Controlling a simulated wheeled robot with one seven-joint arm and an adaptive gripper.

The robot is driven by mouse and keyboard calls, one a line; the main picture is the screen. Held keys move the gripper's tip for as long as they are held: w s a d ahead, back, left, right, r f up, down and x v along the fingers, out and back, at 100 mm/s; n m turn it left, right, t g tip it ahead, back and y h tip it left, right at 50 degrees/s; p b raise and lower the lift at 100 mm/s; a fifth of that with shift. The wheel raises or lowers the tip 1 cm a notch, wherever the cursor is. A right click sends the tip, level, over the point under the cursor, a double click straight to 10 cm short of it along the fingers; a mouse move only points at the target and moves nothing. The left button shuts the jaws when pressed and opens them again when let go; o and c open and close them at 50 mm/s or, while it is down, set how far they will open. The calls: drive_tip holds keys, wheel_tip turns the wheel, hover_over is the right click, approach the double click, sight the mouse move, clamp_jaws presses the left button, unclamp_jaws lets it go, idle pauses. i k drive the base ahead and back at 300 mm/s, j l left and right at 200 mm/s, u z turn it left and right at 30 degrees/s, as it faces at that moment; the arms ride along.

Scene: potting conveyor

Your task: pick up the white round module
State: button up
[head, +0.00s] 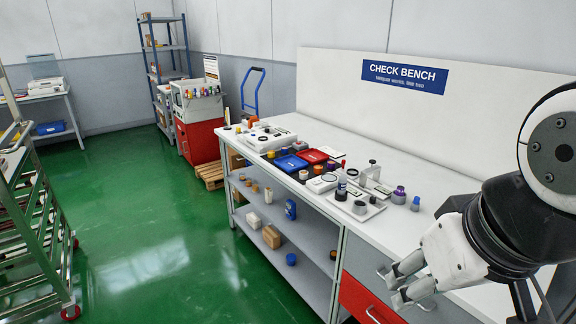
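Several small round parts stand on the white check bench (400,228). A pale round piece (304,174) sits near the bench's front edge, by the red and blue trays. A grey-white round piece (360,207) lies on a light tray near the front edge. They are too small for me to tell which is the white round module. My gripper (392,287) is at the lower right, in front of the bench and nearer the camera than these parts. Its two fingers are apart with nothing between them.
A blue tray (290,163) and a red tray (312,155) lie mid-bench. A metal rack trolley (40,215) stands at left. The green floor (160,240) between is clear.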

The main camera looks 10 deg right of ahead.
sight(304, 174)
drive_tip(key=i+j+z, duration=0.15)
drive_tip(key=i+j, duration=0.2)
drive_tip(key=i+j+z, duration=0.15)
drive_tip(key=i+j, duration=0.25)
drive_tip(key=i+j+z, duration=0.2)
drive_tip(key=i+j, duration=0.2)
drive_tip(key=i+j+z, duration=0.15)
drive_tip(key=i+j, duration=0.2)
drive_tip(key=j, duration=0.15)
drive_tip(key=i+j+z, duration=0.15)
drive_tip(key=i+j, duration=0.15)
drive_tip(key=j, duration=0.2)
